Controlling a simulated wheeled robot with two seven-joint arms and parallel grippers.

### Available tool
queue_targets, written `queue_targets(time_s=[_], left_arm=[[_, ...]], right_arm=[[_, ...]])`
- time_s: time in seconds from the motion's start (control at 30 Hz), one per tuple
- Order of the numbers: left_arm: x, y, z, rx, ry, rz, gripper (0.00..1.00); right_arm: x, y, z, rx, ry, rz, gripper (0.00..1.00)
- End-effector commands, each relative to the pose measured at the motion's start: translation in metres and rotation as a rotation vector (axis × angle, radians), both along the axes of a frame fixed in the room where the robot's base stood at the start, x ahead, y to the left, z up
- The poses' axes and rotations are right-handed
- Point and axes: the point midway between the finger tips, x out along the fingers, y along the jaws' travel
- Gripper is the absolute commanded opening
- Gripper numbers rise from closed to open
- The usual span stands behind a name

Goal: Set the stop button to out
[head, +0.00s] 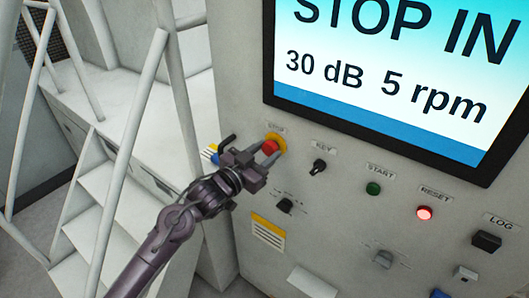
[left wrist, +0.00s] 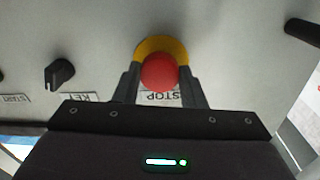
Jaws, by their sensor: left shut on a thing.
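The stop button (head: 270,147) is a red mushroom head on a yellow collar (head: 280,139), at the upper left of the grey panel. It also shows in the left wrist view (left wrist: 159,72), in front of its yellow ring and above the upside-down STOP label. My left gripper (head: 266,152) has its two fingers on either side of the red head and is shut on it. In the left wrist view the fingers (left wrist: 160,85) flank the red head. The screen (head: 400,70) reads STOP IN, 30 dB and 5 rpm. My right gripper is in neither view.
Right of the stop button are a black key switch (head: 319,167), a green start button (head: 373,188), a lit red reset button (head: 424,212) and a black log knob (head: 486,240). A black knob (head: 285,205) sits below. White stairs with railings (head: 130,130) stand at left.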

Motion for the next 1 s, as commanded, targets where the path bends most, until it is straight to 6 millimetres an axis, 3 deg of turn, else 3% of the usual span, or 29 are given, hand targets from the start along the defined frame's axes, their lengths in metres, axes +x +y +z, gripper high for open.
queue_targets(time_s=[0.03, 0.13, 0.57, 0.6, 0.77, 1.0], left_arm=[[0.0000, 0.0001, 0.0000, 0.000, 0.000, 0.000, 0.12], [0.0000, 0.0001, 0.0000, 0.000, 0.000, 0.000, 0.00], [-0.0049, 0.0035, 0.0003, -0.001, 0.000, -0.001, 0.00], [-0.0049, 0.0035, 0.0003, -0.001, 0.000, -0.001, 0.39], [-0.0048, 0.0035, 0.0005, -0.001, -0.001, -0.001, 0.59], [-0.0048, 0.0036, 0.0003, -0.001, 0.000, 0.000, 0.59]], right_arm=[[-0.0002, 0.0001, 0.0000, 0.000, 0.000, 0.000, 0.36], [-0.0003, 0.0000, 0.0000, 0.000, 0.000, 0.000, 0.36], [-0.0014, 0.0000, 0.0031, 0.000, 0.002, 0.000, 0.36], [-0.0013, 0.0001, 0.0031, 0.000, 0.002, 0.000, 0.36], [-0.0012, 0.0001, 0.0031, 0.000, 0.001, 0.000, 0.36], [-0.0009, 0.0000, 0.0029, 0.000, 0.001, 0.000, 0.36]])
